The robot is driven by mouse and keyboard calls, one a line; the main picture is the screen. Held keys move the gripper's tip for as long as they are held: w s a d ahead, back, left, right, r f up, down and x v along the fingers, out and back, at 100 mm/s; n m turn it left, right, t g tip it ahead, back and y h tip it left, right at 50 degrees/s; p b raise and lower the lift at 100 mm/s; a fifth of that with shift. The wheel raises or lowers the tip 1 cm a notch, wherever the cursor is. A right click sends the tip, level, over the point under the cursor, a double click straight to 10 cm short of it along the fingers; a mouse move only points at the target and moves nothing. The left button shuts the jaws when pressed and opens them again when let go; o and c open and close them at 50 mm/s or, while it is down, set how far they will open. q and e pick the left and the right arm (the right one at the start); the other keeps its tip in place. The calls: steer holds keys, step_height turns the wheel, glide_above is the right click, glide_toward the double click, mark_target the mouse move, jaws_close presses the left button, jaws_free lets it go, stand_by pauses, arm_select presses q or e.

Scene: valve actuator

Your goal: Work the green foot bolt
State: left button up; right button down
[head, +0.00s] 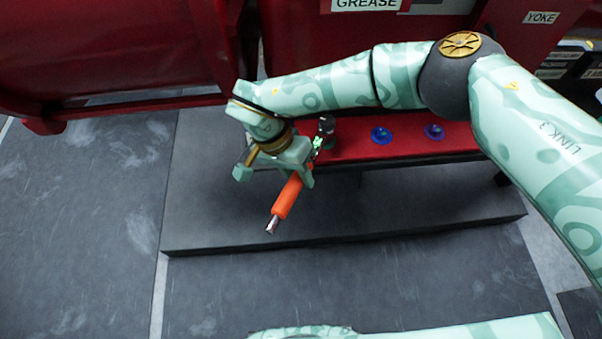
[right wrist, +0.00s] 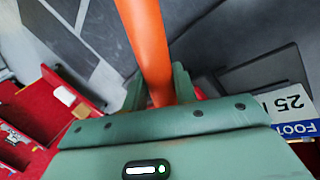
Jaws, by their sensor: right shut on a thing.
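My right gripper (head: 289,177) is shut on the orange handle of a tool (head: 285,198). In the head view the handle slants down and left to a bare metal end. The tool's other side runs up past the gripper to a dark head (head: 327,125) at the left end of a red foot plate (head: 352,148). A little green shows just under the dark head, perhaps the green foot bolt, mostly hidden; I cannot tell whether the head sits on it. In the right wrist view the orange handle (right wrist: 150,45) rises between the fingers (right wrist: 158,92). My left gripper is out of view.
Two blue bolts (head: 381,135) (head: 434,131) stand on the foot plate to the right. A dark grey plinth (head: 340,215) lies below. Large red bodies (head: 110,45) stand behind. A FOOT 25 label (right wrist: 292,110) shows in the wrist view. Floor at left is clear.

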arm_select(q)
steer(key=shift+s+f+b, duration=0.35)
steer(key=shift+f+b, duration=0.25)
steer(key=shift+b, duration=0.05)
arm_select(e)
steer(key=shift+w+a+m, duration=0.5)
steer(key=shift+a+m, duration=0.2)
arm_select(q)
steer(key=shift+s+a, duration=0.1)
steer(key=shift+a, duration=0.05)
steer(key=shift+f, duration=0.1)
arm_select(e)
steer(key=shift+r, duration=0.2)
steer(key=shift+w+r, duration=0.1)
steer(key=shift+r, duration=0.65)
arm_select(q)
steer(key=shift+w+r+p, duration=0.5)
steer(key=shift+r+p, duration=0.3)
steer(key=shift+p, duration=0.1)
arm_select(e)
steer(key=shift+r, duration=1.6)
